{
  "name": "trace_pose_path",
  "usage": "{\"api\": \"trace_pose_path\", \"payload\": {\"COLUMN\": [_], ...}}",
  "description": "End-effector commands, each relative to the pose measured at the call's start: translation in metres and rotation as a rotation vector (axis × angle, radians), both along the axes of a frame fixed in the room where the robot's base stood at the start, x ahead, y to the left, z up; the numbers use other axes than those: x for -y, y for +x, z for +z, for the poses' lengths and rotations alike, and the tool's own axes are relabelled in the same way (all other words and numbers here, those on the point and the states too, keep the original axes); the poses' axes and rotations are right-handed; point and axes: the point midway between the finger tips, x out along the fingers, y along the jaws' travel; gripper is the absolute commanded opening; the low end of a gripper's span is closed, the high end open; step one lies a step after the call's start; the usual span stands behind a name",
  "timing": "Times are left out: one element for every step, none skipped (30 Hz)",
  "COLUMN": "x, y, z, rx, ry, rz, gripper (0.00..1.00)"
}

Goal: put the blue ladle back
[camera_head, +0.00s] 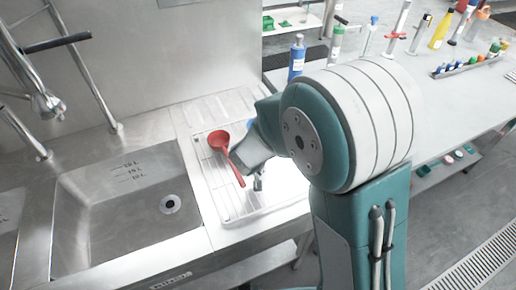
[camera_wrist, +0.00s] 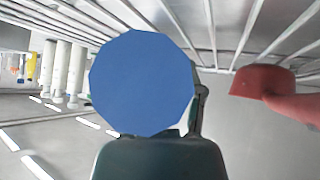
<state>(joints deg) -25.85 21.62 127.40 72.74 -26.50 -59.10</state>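The blue ladle shows as a large flat blue disc (camera_wrist: 142,83) in the middle of the wrist view, close to the camera. In the head view only a small blue patch (camera_head: 250,124) shows beside my gripper; its handle is hidden. My gripper (camera_head: 257,180) is low over the white drying rack (camera_head: 212,185), largely hidden by my arm. In the wrist view the blue disc covers most of the fingers, so their grip on the ladle cannot be made out. A red ladle (camera_head: 219,140) is on the rack left of my gripper; it also shows at the right in the wrist view (camera_wrist: 262,82).
A steel sink (camera_head: 125,205) with a tap (camera_head: 45,100) lies left of the rack. A white table (camera_head: 425,85) at the right holds a blue bottle (camera_head: 297,60), a yellow bottle (camera_head: 440,30) and other items. A floor grate (camera_head: 470,250) is at the lower right.

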Motion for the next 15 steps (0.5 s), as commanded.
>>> {"api": "trace_pose_path", "payload": {"x": [0.0,0.0,0.0,0.0,0.0,0.0,0.0,0.0,0.0,0.0,0.0,-0.001,-0.002,-0.002,-0.003], "y": [0.0,0.0,0.0,0.0,0.0,0.0,0.0,0.0,0.0,0.0,-0.001,-0.003,-0.005,-0.008,-0.012], "z": [0.0,0.0,0.0,0.0,0.0,0.0,0.0,0.0,0.001,0.002,0.004,0.006,0.009,0.011,0.016], "rx": [0.0,0.0,0.0,0.0,0.0,0.0,0.0,0.0,0.001,0.001,0.002,0.003,0.004,0.004,0.004], "ry": [0.0,0.0,0.0,0.0,0.0,0.0,0.0,0.0,0.0,0.0,0.0,0.0,0.001,0.001,0.001], "rz": [0.0,0.0,0.0,0.0,0.0,0.0,0.0,0.0,0.0,0.0,0.002,0.002,0.001,0.001,0.001], "gripper": [0.56,0.56,0.56,0.56,0.56,0.56,0.56,0.56,0.56,0.56,0.56,0.56,0.56,0.56,0.56]}}
